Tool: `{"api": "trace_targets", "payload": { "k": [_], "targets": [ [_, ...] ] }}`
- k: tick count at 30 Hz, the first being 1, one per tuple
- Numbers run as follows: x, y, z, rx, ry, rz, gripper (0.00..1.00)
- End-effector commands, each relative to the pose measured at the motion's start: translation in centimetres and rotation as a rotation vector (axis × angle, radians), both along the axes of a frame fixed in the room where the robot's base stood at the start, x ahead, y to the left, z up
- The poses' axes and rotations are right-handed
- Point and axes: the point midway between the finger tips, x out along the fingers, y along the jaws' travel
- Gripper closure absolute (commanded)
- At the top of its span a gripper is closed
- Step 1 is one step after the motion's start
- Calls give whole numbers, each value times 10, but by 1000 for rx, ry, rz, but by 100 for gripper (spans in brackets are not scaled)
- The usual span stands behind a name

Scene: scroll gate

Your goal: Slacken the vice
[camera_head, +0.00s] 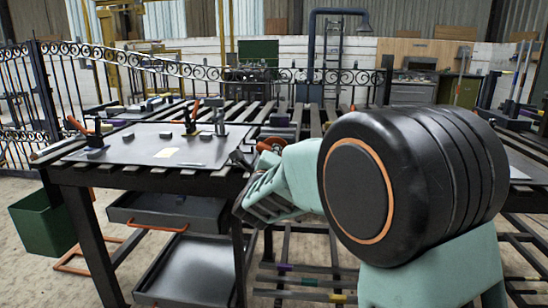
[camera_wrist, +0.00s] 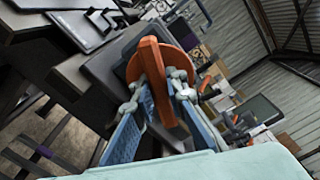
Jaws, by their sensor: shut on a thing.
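The vice shows in the head view as a dark body (camera_head: 240,159) at the right front edge of the workbench (camera_head: 165,147), partly hidden by my gripper and arm. Its handle is a red-orange disc with a raised bar across it (camera_wrist: 152,58), seen large in the wrist view; part of it also shows in the head view (camera_head: 270,145). My gripper (camera_wrist: 160,92) is shut on the handle, with one blue finger on each side of the bar. The lower part of the disc lies between the fingers. In the head view my gripper (camera_head: 262,176) reaches in from the right. The vice's jaws cannot be made out.
Orange-handled clamps (camera_head: 190,118) stand on the bench plate to the left. Grey trays (camera_head: 170,208) hang below the bench, and a green bin (camera_head: 43,223) is at its left end. Dark slats run behind the vice. An iron gate (camera_head: 70,90) stands at the left.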

Motion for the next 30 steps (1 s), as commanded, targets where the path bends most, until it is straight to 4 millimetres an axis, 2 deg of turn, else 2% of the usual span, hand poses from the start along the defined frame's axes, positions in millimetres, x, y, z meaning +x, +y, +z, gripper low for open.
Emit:
{"api": "trace_targets", "payload": {
  "k": [30],
  "targets": [
    [0,0,2,-967,33,0,100]
  ]
}}
